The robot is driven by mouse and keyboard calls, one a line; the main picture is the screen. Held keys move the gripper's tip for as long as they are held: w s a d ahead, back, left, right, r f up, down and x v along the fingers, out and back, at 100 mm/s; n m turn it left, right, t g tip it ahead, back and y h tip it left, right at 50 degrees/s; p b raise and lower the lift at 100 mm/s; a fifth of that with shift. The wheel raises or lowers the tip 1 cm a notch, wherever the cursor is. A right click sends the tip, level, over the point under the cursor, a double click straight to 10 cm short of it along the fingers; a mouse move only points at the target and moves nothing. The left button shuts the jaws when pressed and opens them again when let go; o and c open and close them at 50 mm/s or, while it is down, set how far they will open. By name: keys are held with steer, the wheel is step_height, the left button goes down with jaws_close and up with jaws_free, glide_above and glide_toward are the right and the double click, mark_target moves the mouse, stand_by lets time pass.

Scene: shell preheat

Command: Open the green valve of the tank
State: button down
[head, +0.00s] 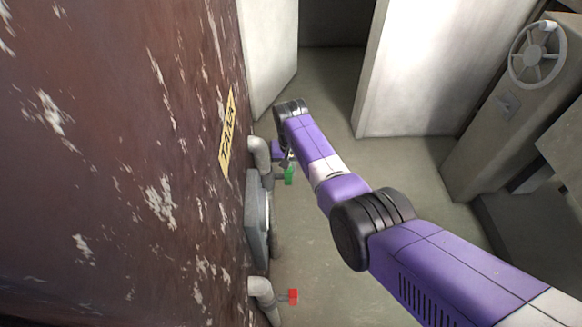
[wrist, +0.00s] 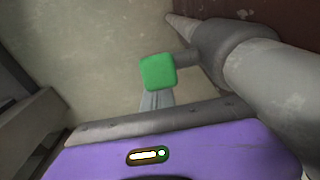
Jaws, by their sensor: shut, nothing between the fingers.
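The green valve handle (head: 289,174) sits on a grey pipe (head: 258,152) that comes out of the rusty, paint-flaked tank (head: 110,150). In the wrist view the green handle (wrist: 158,72) is a block on a short stem at the side of the thick pipe (wrist: 265,65). My gripper (head: 284,160) is right by the handle in the head view. In the wrist view the grey fingers of my gripper (wrist: 156,101) are shut and empty, just below the handle in the picture and partly hidden by it. I cannot tell whether they touch it.
A red valve handle (head: 293,296) is on a lower pipe (head: 262,290) of the tank. A grey round-edged hatch (head: 257,220) lies between the pipes. A yellow label (head: 227,133) is on the tank. A handwheel (head: 537,54) is on a cabinet at right. The floor (head: 325,260) is clear.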

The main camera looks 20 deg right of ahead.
steer(key=shift+r, duration=0.1)
stand_by(0.3)
step_height(320, 180, up, 8)
steer(key=p, duration=0.1)
steer(key=shift+s+a+f+p, duration=0.15)
steer(key=shift+s+f+p, duration=0.05)
steer(key=shift+s+p, duration=0.2)
stand_by(0.4)
